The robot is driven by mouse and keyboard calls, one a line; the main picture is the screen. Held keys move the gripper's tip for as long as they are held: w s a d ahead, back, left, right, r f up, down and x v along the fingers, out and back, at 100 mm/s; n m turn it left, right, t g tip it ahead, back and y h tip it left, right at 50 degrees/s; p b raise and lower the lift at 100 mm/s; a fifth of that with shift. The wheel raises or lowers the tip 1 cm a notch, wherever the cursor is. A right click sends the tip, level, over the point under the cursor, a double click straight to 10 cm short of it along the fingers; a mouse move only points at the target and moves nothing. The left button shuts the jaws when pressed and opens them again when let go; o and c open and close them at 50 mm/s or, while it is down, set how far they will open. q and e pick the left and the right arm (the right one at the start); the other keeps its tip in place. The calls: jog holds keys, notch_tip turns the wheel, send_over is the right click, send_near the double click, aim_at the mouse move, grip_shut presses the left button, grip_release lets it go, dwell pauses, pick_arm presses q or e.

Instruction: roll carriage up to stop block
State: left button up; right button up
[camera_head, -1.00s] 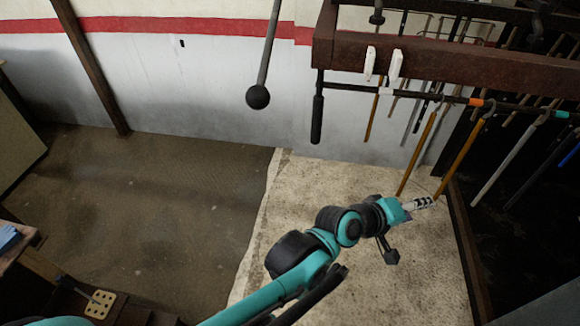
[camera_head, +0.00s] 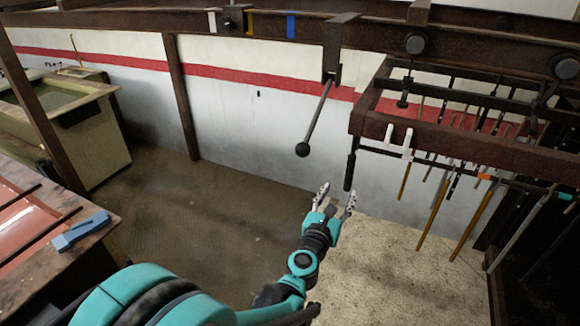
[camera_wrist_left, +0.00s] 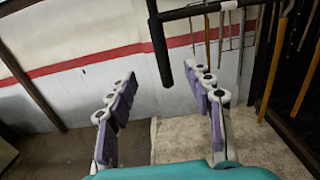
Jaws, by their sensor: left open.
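The carriage (camera_head: 450,143) is a rusty frame hanging on rollers from the overhead rail (camera_head: 480,38) at the right of the head view. A bar with a black grip (camera_head: 349,171) sticks out from its left end. The grip also shows in the left wrist view (camera_wrist_left: 160,45), beyond and between my fingertips. My left gripper (camera_head: 336,195) is open and empty, just below the grip and apart from it; its fingers also show in the wrist view (camera_wrist_left: 158,73). A dark block (camera_head: 233,18), probably the stop block, sits on the rail further left. My right gripper is out of view.
A lever with a ball end (camera_head: 303,149) hangs from a rail bracket (camera_head: 338,47) between block and carriage. White, yellow and blue marks (camera_head: 291,25) are on the rail. Several long-handled tools (camera_head: 433,215) hang under the carriage. A bench (camera_head: 65,260) stands at left; the middle floor is clear.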

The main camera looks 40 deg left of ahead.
aim_at(349, 173)
pick_arm(q)
jog(key=x, duration=0.9)
jog(key=shift+w+d+b, duration=0.1)
jog(key=shift+w+b, duration=0.15)
jog(key=shift+b, duration=0.15)
jog(key=shift+x, duration=1.15)
jog(key=shift+r, duration=0.1)
grip_shut()
